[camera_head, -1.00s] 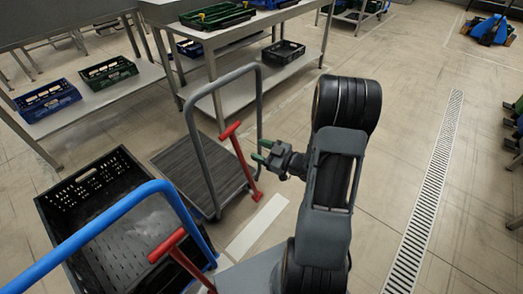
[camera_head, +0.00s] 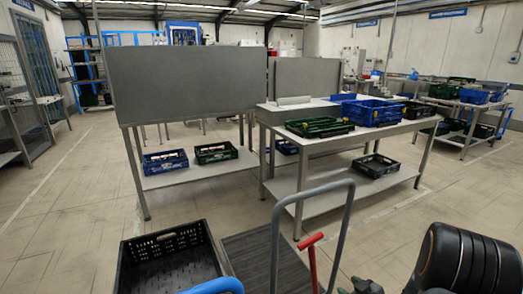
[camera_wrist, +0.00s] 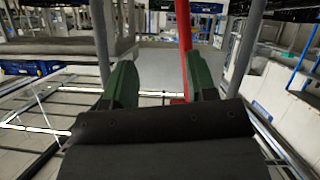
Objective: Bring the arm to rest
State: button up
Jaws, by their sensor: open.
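My gripper (camera_wrist: 160,78) shows in the wrist view with its two green fingers apart and nothing between them. A red handle post (camera_wrist: 184,40) and grey bars stand beyond the fingers. In the head view only the top of my dark arm shows at the bottom right. My gripper (camera_head: 366,287) is barely in view at the bottom edge, to the right of the trolley's red lever (camera_head: 312,262).
A trolley with a grey hoop handle (camera_head: 345,215) and an empty black crate (camera_head: 170,262) stand close in front. Tables with blue and green crates (camera_head: 372,110) stand behind. Open floor (camera_head: 60,200) lies at left.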

jog(key=s+d+r+m+g+h+p, duration=0.2)
jog(key=s+d+m+g+h+p, duration=0.15)
jog(key=d+g+h, duration=0.2)
jog(key=s+r+m+g+h+p, duration=0.25)
jog(key=s+r+p, duration=0.25)
jog(key=r, duration=0.4)
jog(key=s+a+r+y+p, duration=0.1)
jog(key=a+r+p, duration=0.4)
jog(key=r, duration=0.5)
jog(key=s+a+r+y+p, duration=0.1)
jog(key=s+a+r+p, duration=0.2)
jog(key=r, duration=0.7)
jog(key=s+a+r+y+p, duration=0.1)
jog(key=s+a+r+p, duration=0.1)
jog(key=a+r+p, duration=0.5)
notch_tip(320, 180, up, 3)
jog(key=a, duration=0.2)
jog(key=shift+a+m, duration=0.3)
